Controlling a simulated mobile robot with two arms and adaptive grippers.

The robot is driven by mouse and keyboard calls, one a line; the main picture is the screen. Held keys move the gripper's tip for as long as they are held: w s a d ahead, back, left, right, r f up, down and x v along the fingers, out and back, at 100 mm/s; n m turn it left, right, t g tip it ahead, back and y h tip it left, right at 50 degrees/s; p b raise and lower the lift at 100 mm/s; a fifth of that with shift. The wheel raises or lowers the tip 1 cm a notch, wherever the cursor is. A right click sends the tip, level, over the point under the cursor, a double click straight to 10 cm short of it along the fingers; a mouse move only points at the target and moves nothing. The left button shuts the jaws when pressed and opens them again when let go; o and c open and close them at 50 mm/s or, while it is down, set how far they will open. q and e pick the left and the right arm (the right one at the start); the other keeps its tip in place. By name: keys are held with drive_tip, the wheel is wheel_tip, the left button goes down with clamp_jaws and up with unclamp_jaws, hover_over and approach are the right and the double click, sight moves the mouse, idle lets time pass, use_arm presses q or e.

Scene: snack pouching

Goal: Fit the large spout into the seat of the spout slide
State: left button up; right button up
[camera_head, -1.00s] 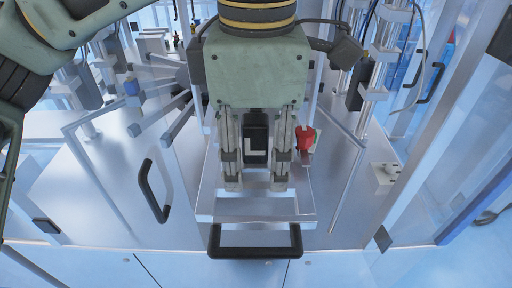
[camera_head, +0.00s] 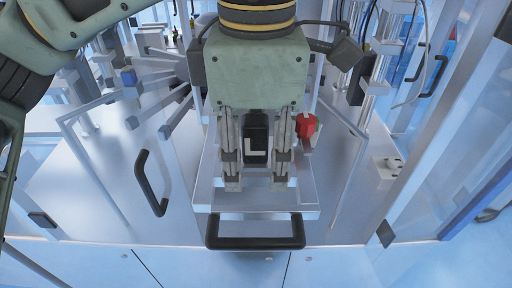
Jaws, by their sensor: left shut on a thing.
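My left gripper (camera_head: 256,184) hangs at the centre, fingers pointing down toward the front. It is shut on the large spout (camera_head: 255,133), a black block with a pale L on its face, between the two fingers. The spout slide (camera_head: 304,197) is a silvery metal tray with a black bar handle (camera_head: 255,244) at its front. The gripper and spout are over the slide in the picture; I cannot tell the height between them. The slide's seat is hidden behind the gripper. My right gripper is not in view.
A red part (camera_head: 306,125) stands just right of the gripper. Metal rails (camera_head: 175,115) fan out at left. A door with a black handle (camera_head: 152,183) stands left of the slide, and a clear panel is at right. A small pale block (camera_head: 386,168) sits on the right deck.

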sight(256, 115)
use_arm(q)
drive_tip(key=shift+f+b, duration=1.4)
drive_tip(key=shift+f, duration=0.25)
drive_tip(key=o, duration=1.2)
drive_tip(key=shift+r, duration=0.3)
drive_tip(key=r, duration=1.1)
drive_tip(key=shift+s+r, duration=0.2)
drive_tip(key=shift+r, duration=0.05)
